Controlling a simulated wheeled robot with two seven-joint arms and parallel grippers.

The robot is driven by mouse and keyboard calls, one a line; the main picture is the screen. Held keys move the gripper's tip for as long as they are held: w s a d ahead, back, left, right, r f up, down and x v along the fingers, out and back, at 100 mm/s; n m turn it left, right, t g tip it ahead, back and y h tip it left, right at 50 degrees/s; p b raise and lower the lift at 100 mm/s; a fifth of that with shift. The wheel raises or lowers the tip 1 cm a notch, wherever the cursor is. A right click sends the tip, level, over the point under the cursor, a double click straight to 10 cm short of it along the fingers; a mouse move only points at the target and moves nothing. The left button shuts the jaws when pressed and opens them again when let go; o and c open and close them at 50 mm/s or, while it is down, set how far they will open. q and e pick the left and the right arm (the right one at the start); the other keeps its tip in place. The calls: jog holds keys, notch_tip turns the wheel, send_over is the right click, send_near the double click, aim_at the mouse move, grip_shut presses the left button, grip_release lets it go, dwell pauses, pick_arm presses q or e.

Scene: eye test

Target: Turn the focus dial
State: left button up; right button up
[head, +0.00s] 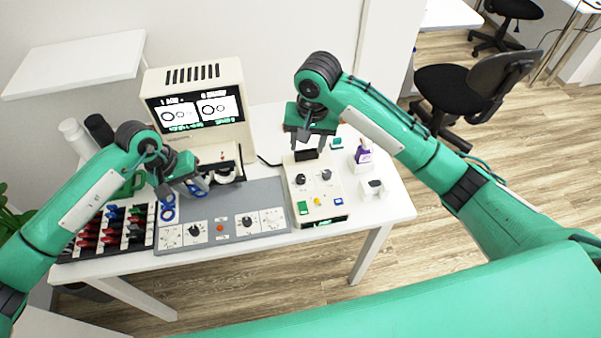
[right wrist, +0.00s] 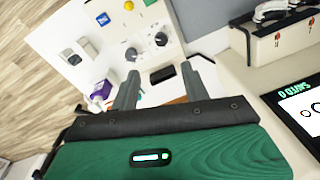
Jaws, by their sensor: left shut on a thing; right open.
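Several dials are in view, and I cannot read which one is the focus dial. The cream control box (head: 322,205) has two dark knobs, a left knob (head: 300,179) and a right knob (head: 326,174). The grey panel (head: 270,192) has a left dial (head: 194,230) and a right dial (head: 247,221). My right gripper (head: 308,142) is open and empty above the back of the control box. In the right wrist view its fingers (right wrist: 160,88) point toward the box, apart from the knobs. My left gripper (head: 196,188) is shut on a blue-rimmed ring-shaped thing, partly hidden, above the grey panel.
A cream screen unit (head: 195,75) stands at the back. A rack of red, blue and dark pieces (head: 70,250) is at the left. A purple bottle (head: 363,153) and a white block (head: 375,187) stand right of the control box. Another blue ring (head: 167,208) is near the panel's left edge.

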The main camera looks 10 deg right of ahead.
aim_at(301, 177)
jog(key=f+m, duration=0.1)
jog(key=f, duration=0.3)
jog(key=w+a+f+m, duration=0.1)
jog(key=f, duration=0.4)
jog(key=f+m, duration=0.1)
jog(key=f, duration=0.4)
jog(key=shift+w+a+f+g+h, duration=0.15)
jog(key=shift+g+h, duration=0.15)
jog(key=shift+h, duration=0.1)
jog(key=c, duration=1)
jog(key=shift+n, duration=2.1)
jog(key=o, duration=1)
